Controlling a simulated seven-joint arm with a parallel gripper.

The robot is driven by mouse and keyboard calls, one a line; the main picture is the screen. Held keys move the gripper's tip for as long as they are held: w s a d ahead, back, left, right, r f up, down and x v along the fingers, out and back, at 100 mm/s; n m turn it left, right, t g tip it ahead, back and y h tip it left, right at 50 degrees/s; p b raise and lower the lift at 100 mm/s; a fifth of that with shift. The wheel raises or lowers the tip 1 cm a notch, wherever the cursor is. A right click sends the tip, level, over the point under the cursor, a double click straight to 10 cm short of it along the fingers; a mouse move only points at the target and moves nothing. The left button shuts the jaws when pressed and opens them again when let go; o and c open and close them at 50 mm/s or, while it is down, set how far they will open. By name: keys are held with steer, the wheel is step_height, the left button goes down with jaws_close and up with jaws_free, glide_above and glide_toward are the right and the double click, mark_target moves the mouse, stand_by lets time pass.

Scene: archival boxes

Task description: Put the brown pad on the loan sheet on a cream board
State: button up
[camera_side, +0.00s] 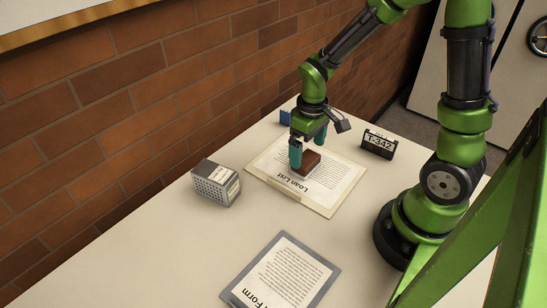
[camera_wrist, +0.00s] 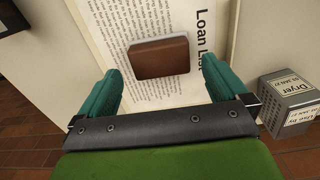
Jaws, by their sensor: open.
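The brown pad (camera_side: 311,161) is a small block with a pale underside. It sits on the loan sheet (camera_side: 325,176), a white page headed "Loan List" on a cream board (camera_side: 268,187). In the wrist view the brown pad (camera_wrist: 158,58) lies on the printed text, left of the heading on the loan sheet (camera_wrist: 185,14). My gripper (camera_side: 308,156) is at the pad in the side view. In the wrist view my gripper (camera_wrist: 160,82) is open, its teal fingers apart on either side of the pad's near edge, with gaps between. Contact is not visible.
A grey box (camera_side: 216,183) labelled "Dryer" stands left of the board. A form on a grey board (camera_side: 281,275) lies at the front. A black "T-342" sign (camera_side: 378,143) stands right, and a small blue object (camera_side: 285,117) behind. The white table between the boards is clear.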

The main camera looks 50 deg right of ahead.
step_height(320, 180, up, 8)
step_height(320, 180, up, 11)
steer(key=m+t+y, duration=0.2)
steer(key=m+t, duration=0.2)
steer(key=t, duration=0.3)
glide_above(307, 159)
steer(key=s+a, duration=0.6)
steer(key=s, duration=0.1)
steer(key=shift+w+a+r, duration=0.1)
steer(key=shift+w+r, duration=0.1)
